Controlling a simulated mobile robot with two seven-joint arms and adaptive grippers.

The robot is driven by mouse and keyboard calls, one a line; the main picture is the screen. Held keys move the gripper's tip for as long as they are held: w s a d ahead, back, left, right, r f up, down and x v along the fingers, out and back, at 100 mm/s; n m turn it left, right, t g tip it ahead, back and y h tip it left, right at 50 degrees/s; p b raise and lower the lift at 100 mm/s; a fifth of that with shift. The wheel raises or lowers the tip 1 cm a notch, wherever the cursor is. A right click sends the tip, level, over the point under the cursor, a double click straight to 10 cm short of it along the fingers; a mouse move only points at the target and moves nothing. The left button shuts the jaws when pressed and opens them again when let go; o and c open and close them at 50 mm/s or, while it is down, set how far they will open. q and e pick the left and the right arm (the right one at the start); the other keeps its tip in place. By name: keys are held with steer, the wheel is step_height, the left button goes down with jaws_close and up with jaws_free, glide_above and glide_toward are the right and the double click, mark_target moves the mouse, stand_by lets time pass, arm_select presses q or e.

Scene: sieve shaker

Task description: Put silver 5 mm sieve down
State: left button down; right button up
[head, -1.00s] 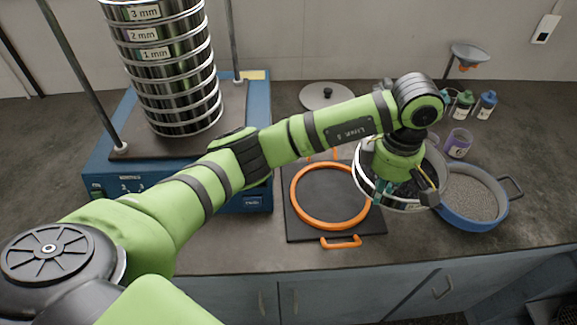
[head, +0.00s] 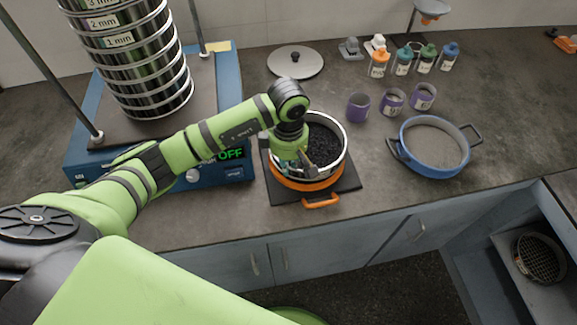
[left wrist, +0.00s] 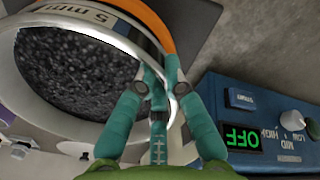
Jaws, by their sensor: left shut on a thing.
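The silver sieve (head: 346,148), holding dark granules (head: 323,143), is at the orange ring (head: 308,185) on the black square plate (head: 347,186). My left gripper (head: 308,163) is shut on the sieve's near left rim. In the left wrist view the teal fingers (left wrist: 158,85) pinch the rim of the sieve (left wrist: 60,122), and its label reads upside down. Part of the orange ring (left wrist: 148,18) shows just beyond it. Whether the sieve rests on the ring or hangs slightly above it, I cannot tell. My right gripper is not in view.
The blue shaker (head: 225,172), display OFF, with its sieve stack (head: 140,75), stands close left. A blue pan (head: 432,168) of pale grains, purple cups (head: 358,107) and several bottles (head: 403,62) stand right. A grey lid (head: 296,62) lies behind. Counter between plate and pan is clear.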

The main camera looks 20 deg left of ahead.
arm_select(q)
step_height(320, 180, down, 2)
steer(key=shift+f+p, duration=0.1)
steer(key=shift+p, duration=0.2)
steer(key=shift+f, duration=0.15)
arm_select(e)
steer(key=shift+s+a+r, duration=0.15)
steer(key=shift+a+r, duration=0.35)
arm_select(q)
steer(key=shift+f, duration=0.1)
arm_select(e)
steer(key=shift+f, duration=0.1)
arm_select(q)
steer(key=shift+f+b, duration=0.15)
steer(key=shift+b, duration=0.2)
steer(key=c, duration=1.3)
jaws_free()
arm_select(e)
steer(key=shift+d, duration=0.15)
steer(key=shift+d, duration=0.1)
arm_select(q)
steer(key=shift+r, duration=0.2)
